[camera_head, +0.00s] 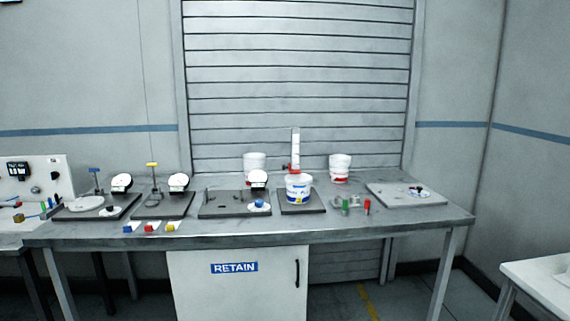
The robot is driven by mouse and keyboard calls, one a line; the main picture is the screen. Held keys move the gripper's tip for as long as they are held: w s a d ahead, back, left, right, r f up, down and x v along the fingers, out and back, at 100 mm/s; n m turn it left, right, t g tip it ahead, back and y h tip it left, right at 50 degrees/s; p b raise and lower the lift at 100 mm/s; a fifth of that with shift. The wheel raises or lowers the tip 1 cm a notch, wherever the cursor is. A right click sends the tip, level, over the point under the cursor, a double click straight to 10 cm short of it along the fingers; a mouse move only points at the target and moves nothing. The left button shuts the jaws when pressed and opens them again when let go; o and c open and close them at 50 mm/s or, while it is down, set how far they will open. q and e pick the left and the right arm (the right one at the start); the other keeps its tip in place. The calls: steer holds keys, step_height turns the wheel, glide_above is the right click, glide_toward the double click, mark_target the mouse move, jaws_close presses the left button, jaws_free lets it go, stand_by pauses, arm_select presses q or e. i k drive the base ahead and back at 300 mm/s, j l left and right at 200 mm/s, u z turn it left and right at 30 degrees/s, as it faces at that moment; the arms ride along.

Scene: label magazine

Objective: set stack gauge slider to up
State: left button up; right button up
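A white upright gauge (296,145) stands at the back of the metal bench, a little right of the middle. A red piece (293,169), which looks like its slider, sits low at the foot of the gauge. A white tub with a coloured label (299,187) stands on a dark plate (315,209) in front of the gauge. It may hide part of the gauge's foot. Neither of my grippers shows in this view.
The metal bench (250,233) carries several dark plates with round dials, a white tub (340,168) at back right, and small red (367,206) and green (345,207) pieces. A pale board (390,200) lies right. A RETAIN cabinet (235,290) is below.

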mark_target(297, 171)
steer(key=i+j, duration=0.2)
steer(key=j, duration=0.15)
steer(key=i+j+z, duration=0.1)
steer(key=j, duration=0.2)
steer(key=i+j+z, duration=0.1)
steer(key=i+j, duration=0.15)
steer(key=i+j+z, duration=0.15)
steer(key=i, duration=0.15)
steer(key=i+j+z, duration=0.1)
steer(key=i+j, duration=0.05)
steer(key=i, duration=0.1)
